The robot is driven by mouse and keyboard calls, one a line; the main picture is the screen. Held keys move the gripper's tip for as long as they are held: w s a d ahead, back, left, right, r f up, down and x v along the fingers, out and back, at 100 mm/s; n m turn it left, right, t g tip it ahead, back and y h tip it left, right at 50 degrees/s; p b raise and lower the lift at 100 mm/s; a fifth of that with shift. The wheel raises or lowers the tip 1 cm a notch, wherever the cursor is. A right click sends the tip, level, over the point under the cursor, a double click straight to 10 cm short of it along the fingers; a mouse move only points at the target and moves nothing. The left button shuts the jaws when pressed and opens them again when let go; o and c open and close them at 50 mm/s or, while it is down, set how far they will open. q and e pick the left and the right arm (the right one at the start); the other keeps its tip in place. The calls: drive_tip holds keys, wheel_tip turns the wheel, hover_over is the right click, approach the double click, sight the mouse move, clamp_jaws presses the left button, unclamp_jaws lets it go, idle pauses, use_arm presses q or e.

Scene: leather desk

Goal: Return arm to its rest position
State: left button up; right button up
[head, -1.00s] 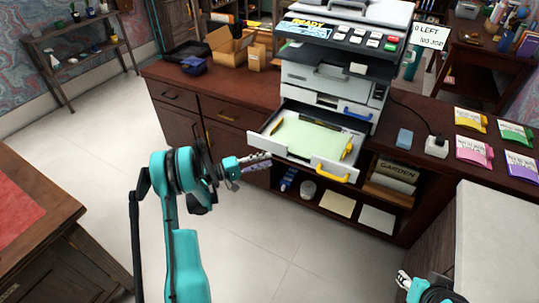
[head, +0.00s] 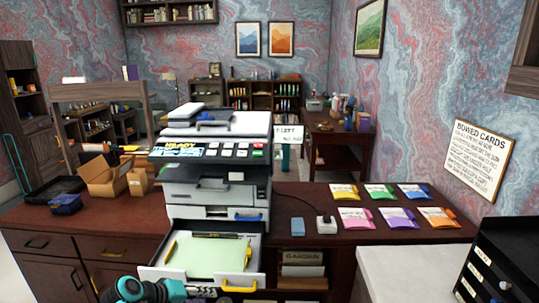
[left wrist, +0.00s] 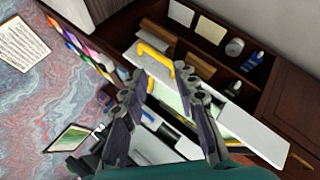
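My left arm (head: 140,290) shows at the bottom edge of the head view, just in front of the printer's open paper drawer (head: 160,272). The gripper end (head: 203,291) is small there and partly cut off. In the left wrist view my left gripper (left wrist: 160,75) has its two fingers spread apart with nothing held between them. The drawer's yellow handle (left wrist: 155,58) shows beyond the fingertips; I cannot tell how near it is. My right gripper is not in view.
The printer (head: 215,185) stands on the dark wooden desk (head: 320,236), its drawer pulled out with pale green paper (head: 200,257) inside. Several coloured packets (head: 380,192) lie at the right. A pale counter (head: 400,270) and black drawer unit (head: 515,260) stand at the front right.

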use_arm(q)
drive_tip(key=s+m+y, duration=0.5)
drive_tip(key=s+y, duration=0.1)
drive_tip(key=s, duration=1.3)
drive_tip(key=shift+s+d, duration=0.35)
drive_tip(key=shift+f, duration=0.15)
